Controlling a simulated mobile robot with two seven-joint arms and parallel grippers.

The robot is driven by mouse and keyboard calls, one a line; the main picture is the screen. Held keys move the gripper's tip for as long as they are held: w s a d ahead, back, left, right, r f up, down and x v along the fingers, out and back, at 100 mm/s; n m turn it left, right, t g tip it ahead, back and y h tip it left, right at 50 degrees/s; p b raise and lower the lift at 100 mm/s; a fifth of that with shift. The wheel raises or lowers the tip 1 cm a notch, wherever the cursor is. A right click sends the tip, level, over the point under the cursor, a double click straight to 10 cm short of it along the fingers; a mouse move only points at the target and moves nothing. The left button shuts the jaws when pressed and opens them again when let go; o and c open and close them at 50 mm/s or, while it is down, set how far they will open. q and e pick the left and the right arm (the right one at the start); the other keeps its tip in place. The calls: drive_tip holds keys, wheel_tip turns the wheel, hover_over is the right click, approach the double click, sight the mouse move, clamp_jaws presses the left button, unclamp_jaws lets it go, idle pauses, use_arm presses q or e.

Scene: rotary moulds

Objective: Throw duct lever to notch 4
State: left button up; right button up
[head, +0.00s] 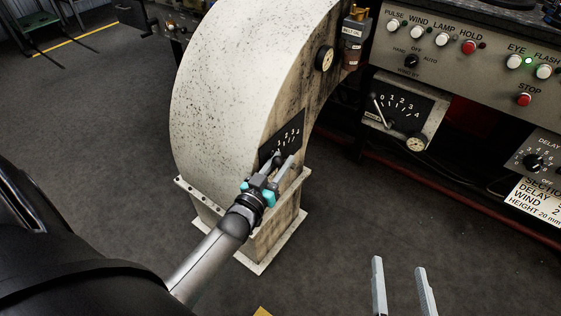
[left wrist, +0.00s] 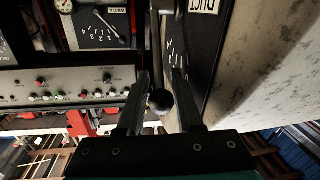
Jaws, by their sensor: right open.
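The duct lever's dark scale plate (head: 290,135) is on the lower side of the big pale duct (head: 225,85); numerals 2, 3 and 4 show. My left gripper (head: 282,160) is at the plate and hides most of the lever. In the left wrist view the lever's round black knob (left wrist: 160,101) sits between the two open fingers (left wrist: 160,78), with no clear grip on it. The plate with a DUCT label (left wrist: 207,5) is just right of them. Which notch the lever stands at is hidden. My right gripper (head: 398,264) is open and empty at the bottom right.
Another lever plate numbered 0 to 4 (head: 400,105), with a small gauge (head: 416,144), is under the button panel (head: 455,45). A round gauge (head: 324,58) and an oil bottle (head: 354,38) are by the duct. The floor (head: 90,130) left of the duct is clear.

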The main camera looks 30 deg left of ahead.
use_arm(q)
clamp_jaws()
idle(1.1)
